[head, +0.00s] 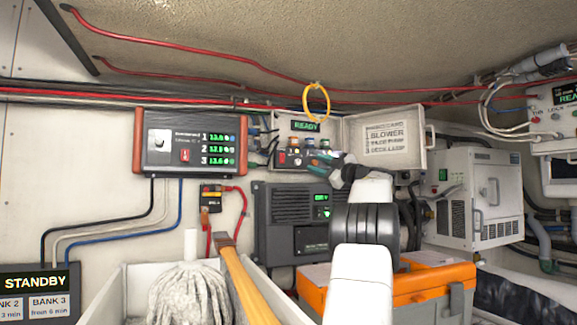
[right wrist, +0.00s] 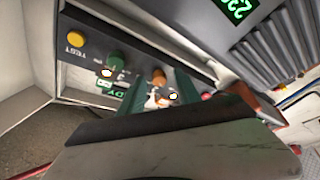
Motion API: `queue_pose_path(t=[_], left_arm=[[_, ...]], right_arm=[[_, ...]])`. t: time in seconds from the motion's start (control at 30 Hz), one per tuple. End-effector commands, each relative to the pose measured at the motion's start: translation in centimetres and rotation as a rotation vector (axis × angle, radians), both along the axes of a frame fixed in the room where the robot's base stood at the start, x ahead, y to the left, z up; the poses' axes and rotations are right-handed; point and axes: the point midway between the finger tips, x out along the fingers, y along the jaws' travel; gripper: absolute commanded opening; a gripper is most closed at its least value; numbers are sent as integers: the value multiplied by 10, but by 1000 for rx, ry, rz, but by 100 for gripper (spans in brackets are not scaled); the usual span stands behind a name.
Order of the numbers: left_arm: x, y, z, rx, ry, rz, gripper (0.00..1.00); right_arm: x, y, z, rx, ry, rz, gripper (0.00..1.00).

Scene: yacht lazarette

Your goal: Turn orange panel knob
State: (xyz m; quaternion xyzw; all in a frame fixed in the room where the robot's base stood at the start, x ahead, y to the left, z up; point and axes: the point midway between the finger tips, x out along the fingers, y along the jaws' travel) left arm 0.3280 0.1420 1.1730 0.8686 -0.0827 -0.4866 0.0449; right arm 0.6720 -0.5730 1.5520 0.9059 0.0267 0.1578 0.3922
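The orange knob (right wrist: 158,77) is on a dark panel strip in the right wrist view. It sits between a green knob (right wrist: 117,58) and a red knob (right wrist: 206,96). My right gripper (right wrist: 160,95) has its two green fingers apart, one on each side of the orange knob; I cannot tell whether they touch it. In the head view the small panel box (head: 306,126) shows READY, and my right gripper (head: 320,164) is at its lower right, hiding part of it. The knobs are too small there to tell apart surely. My left gripper is not in view.
The panel box's open lid (head: 385,137) stands to the right, above my right arm. A battery monitor (head: 190,143) hangs to the left, a dark charger unit (head: 285,215) below. A white bin (head: 115,285) with a mop head (head: 188,295) and an orange toolbox (head: 435,277) stand in front.

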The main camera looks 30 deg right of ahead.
Motion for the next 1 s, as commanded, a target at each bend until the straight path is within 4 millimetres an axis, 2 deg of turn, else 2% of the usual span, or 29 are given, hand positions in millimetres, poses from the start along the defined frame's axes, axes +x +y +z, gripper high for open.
queue_pose_path(t=[0.37, 0.7, 0.83, 1.0], left_arm=[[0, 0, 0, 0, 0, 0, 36], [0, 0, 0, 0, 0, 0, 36], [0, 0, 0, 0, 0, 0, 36], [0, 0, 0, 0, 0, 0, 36]], right_arm=[[-5, -2, 0, 2, -1, -2, 41], [-56, -11, -15, 2, -1, -3, 41], [-69, -13, -19, 3, 0, -1, 41], [-75, -13, -21, 0, -1, 0, 41]])
